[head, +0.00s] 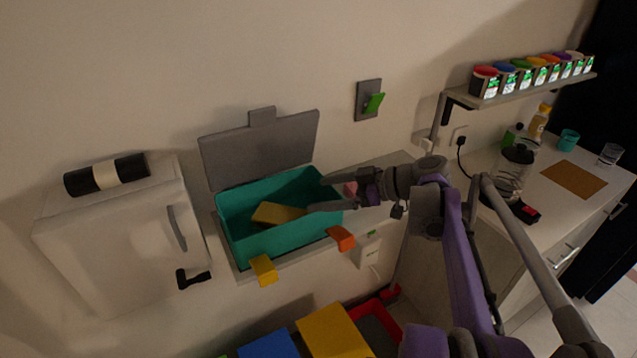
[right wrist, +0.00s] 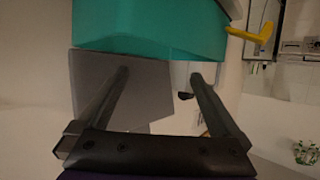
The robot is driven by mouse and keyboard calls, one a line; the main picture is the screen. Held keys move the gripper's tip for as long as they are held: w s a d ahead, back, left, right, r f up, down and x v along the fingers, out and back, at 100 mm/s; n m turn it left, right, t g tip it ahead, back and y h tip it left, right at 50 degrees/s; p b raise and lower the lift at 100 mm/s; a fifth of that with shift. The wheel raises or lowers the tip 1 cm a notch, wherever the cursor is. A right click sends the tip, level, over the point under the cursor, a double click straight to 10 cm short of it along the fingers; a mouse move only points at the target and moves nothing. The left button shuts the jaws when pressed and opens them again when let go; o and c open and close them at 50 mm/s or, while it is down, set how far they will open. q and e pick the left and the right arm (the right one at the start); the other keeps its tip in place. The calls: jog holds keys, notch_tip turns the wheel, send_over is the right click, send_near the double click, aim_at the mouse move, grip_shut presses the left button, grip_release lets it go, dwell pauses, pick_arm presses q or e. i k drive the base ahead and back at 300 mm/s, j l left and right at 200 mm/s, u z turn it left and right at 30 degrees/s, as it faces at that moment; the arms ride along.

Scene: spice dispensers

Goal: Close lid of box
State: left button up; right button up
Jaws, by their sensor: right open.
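The teal box (head: 240,245) sits open against the wall in the head view. Its grey lid (head: 258,155) stands up at the back edge, leaning on the wall side. A yellow piece (head: 278,214) lies inside. A yellow clip (head: 263,270) and an orange clip (head: 341,238) stick out at the front. My right gripper (head: 317,194) is open and empty over the box's right part. In the right wrist view the two fingers (right wrist: 158,75) are apart, with the teal box (right wrist: 150,30) above them and the grey lid (right wrist: 138,85) beyond. My left gripper is not in view.
A white cabinet (head: 110,250) with a black-and-white roll (head: 107,174) on top stands left of the box. A shelf of spice dispensers (head: 535,73) hangs at the right. A counter with a glass jug (head: 512,172) lies below it. A green switch (head: 374,102) is on the wall.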

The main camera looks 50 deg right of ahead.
aim_at(269, 145)
jog(key=z, duration=1.3)
